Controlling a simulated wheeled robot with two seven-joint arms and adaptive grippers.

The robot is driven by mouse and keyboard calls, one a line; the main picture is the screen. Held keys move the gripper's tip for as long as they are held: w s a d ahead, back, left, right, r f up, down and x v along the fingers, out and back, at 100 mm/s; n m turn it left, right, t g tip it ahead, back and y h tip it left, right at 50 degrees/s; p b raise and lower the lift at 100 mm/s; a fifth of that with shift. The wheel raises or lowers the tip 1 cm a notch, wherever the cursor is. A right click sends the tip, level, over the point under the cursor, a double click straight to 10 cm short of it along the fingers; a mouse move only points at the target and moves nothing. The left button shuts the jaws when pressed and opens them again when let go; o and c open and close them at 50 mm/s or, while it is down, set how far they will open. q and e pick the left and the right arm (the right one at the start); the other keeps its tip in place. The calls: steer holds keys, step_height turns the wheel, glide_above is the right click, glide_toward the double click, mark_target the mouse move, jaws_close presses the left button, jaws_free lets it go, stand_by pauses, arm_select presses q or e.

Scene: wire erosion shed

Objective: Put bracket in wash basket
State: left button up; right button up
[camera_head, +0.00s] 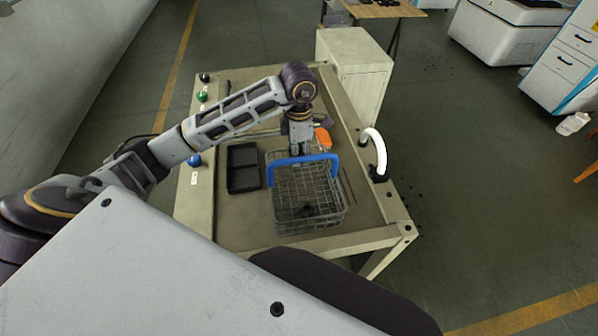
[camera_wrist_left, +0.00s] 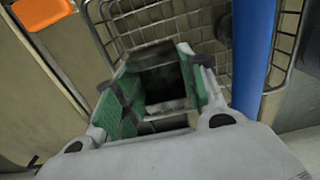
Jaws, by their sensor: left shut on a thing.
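The wash basket (camera_head: 335,211) is a wire-mesh basket with a blue handle on the work table. Its mesh (camera_wrist_left: 150,28) and blue handle (camera_wrist_left: 252,55) also show in the wrist view. My left gripper (camera_head: 299,150) points down at the far end of the basket, just behind the handle. In the wrist view its green-padded fingers (camera_wrist_left: 160,90) are shut on a dark grey, angular piece, which looks like the bracket (camera_wrist_left: 165,82). The piece is over or inside the mesh; its height cannot be told. In the head view it is hidden. My right gripper is not in view.
A small dark part (camera_head: 306,211) lies in the basket. A black divided tray (camera_head: 243,188) stands left of it. An orange object (camera_head: 322,138) lies behind it, also in the wrist view (camera_wrist_left: 42,10). A white curved spout (camera_head: 379,150) rises at the table's right edge.

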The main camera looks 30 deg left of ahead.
arm_select(q)
glide_above(299, 179)
steer(key=shift+w+f+p, duration=0.1)
steer(key=shift+f+p, duration=0.25)
steer(key=shift+f, duration=2.7)
steer(key=shift+f, duration=0.1)
steer(key=shift+f+p, duration=0.3)
steer(key=shift+f, duration=1.55)
steer(key=shift+f, duration=0.15)
steer(key=o, duration=1.4)
steer(key=shift+c, duration=0.2)
steer(key=shift+r+b, duration=0.55)
steer(key=shift+r, duration=3.35)
